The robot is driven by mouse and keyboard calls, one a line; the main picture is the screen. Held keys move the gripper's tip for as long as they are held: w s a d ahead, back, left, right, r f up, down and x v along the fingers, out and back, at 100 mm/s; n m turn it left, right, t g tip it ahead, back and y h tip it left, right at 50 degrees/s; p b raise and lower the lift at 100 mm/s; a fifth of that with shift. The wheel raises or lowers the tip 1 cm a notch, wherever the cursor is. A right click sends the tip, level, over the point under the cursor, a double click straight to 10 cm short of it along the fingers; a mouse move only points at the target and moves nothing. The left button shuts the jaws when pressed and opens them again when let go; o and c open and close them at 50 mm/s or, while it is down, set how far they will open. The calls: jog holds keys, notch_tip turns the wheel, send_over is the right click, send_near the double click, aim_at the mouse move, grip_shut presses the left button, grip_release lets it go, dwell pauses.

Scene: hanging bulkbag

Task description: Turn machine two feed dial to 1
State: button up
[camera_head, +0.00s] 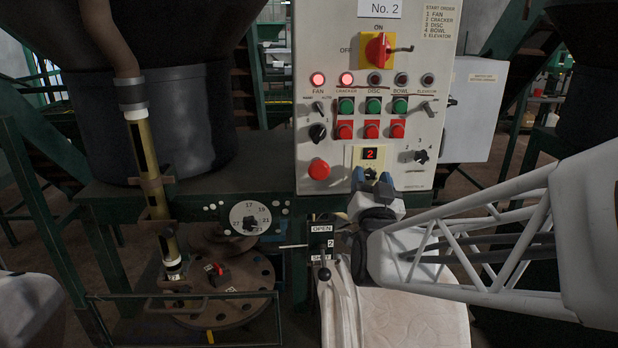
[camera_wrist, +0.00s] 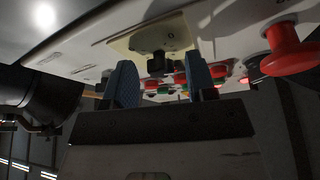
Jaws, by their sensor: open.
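The control panel (camera_head: 340,190) marked No. 2 stands ahead. My gripper (camera_head: 373,180) is open just below and in front of the cream plate. In the wrist view a black knob (camera_wrist: 156,63) on a cream plate (camera_wrist: 125,44) lies beyond the gap between the blue fingers (camera_wrist: 161,82). Contact is not visible.
A red stop button (camera_head: 319,169) sticks out left of the plate, with rows of red and green buttons above. Below are a lever (camera_head: 324,274) beside an OPEN plate, a pale bag (camera_head: 415,320), and a white numbered dial (camera_head: 250,218).

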jog(key=c, duration=0.9)
jog(key=shift+n+y, duration=0.4)
jog(key=shift+n, duration=0.1)
jog(key=shift+d+n+y, duration=0.1)
jog(key=shift+n+y, duration=0.8)
jog(key=shift+n, duration=0.9)
jog(key=shift+d+n+y, duration=0.1)
jog(key=shift+n+y, duration=0.8)
jog(key=shift+n, duration=1.2)
jog(key=o, duration=0.9)
jog(key=shift+s, duration=0.15)
